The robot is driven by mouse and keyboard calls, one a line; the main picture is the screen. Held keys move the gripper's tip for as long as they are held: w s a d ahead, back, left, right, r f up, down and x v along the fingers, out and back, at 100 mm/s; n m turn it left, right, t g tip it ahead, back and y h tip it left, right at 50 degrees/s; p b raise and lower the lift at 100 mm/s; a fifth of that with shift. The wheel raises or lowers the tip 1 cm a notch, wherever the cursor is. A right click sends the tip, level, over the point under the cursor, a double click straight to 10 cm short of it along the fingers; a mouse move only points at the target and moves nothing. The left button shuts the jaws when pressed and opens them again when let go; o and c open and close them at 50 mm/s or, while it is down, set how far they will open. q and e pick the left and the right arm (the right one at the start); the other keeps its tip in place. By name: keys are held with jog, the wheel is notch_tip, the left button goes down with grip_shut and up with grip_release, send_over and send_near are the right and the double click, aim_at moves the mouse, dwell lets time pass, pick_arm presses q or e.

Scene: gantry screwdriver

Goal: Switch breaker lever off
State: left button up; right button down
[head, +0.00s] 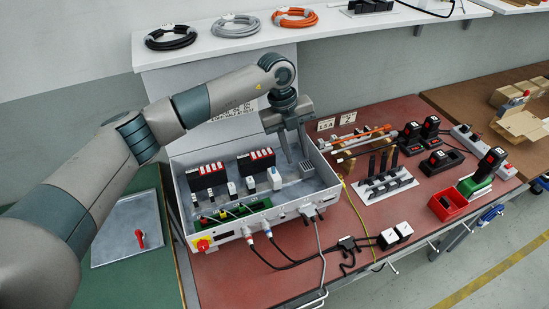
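An open grey electrical box (180,205) stands on the red bench top. A red lever handle (140,238) stands on a flat grey panel left of the box. Which of these is the breaker lever is not clear. My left gripper (292,156) points down over the box's back right part, clear of the breaker blocks. Its finger gap is too small to judge. My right gripper is out of view.
A white shelf (330,28) with coiled cables runs behind the box. Cables (285,262) trail from the box's front across the bench.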

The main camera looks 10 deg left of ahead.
aim_at(273, 167)
pick_arm(q)
jog(key=w+a+r+n+y, duration=0.1)
jog(key=w+a+r+y, duration=0.1)
jog(key=a, duration=0.5)
jog(key=shift+w+r+y, duration=0.2)
jog(key=shift+w+y, duration=0.2)
jog(key=shift+w, duration=0.1)
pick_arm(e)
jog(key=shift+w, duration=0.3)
